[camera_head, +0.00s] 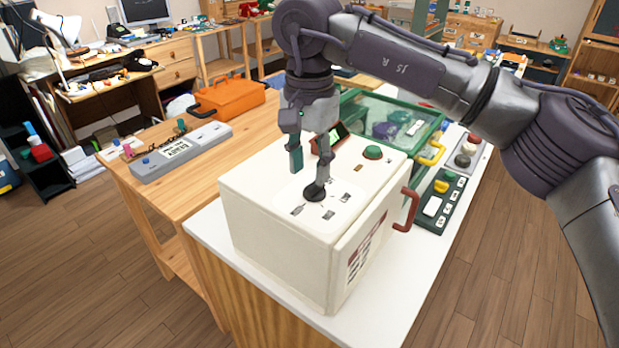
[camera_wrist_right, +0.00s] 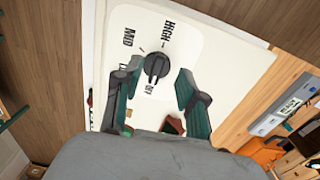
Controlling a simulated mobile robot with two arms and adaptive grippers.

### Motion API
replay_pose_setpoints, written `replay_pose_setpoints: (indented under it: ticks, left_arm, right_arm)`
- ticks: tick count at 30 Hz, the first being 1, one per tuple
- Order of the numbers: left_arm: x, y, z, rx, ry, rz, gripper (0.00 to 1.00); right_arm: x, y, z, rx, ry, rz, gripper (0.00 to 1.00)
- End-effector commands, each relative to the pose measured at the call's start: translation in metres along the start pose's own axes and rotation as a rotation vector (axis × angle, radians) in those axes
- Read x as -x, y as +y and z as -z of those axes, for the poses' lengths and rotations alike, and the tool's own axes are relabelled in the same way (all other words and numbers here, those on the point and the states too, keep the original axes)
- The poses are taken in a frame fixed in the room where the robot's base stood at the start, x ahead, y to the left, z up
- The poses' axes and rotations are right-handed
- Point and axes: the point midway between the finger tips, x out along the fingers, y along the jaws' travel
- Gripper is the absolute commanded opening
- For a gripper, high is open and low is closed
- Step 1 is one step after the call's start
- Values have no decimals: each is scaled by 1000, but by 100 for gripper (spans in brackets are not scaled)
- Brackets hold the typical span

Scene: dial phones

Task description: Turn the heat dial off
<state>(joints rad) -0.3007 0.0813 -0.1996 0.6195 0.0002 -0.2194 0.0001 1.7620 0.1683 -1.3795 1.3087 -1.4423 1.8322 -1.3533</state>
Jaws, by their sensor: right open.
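The heat dial (camera_head: 315,192) is a round black knob on the white top of a boxy appliance (camera_head: 262,225). In the right wrist view the dial (camera_wrist_right: 156,67) has a raised ridge; the labels HIGH, MID and OFF show around it, with another partly hidden by a finger. I cannot tell for sure which label it points to. My right gripper (camera_head: 309,176) is open, pointing down over the panel. Its fingers (camera_wrist_right: 160,80) are spread on either side of the dial, close to it; whether they touch it is unclear. My left gripper is out of view.
A red handle (camera_head: 405,211) sticks out from the appliance's side. A green-framed clear case (camera_head: 400,118) and a dark control panel (camera_head: 437,205) stand behind and right. The front counter (camera_head: 400,268) is bare.

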Motion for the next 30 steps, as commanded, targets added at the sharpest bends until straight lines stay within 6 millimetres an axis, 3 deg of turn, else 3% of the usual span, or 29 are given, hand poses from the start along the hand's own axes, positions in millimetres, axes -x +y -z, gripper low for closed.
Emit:
replay_pose_setpoints:
  ticks: [6,12,30]
  left_arm:
    - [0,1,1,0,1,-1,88]
    - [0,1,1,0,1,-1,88]
    - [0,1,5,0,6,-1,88]
  right_arm:
    - [49,-1,0,-1,2,2,41]
    - [75,0,0,0,0,1,41]
    - [82,0,0,1,0,0,41]
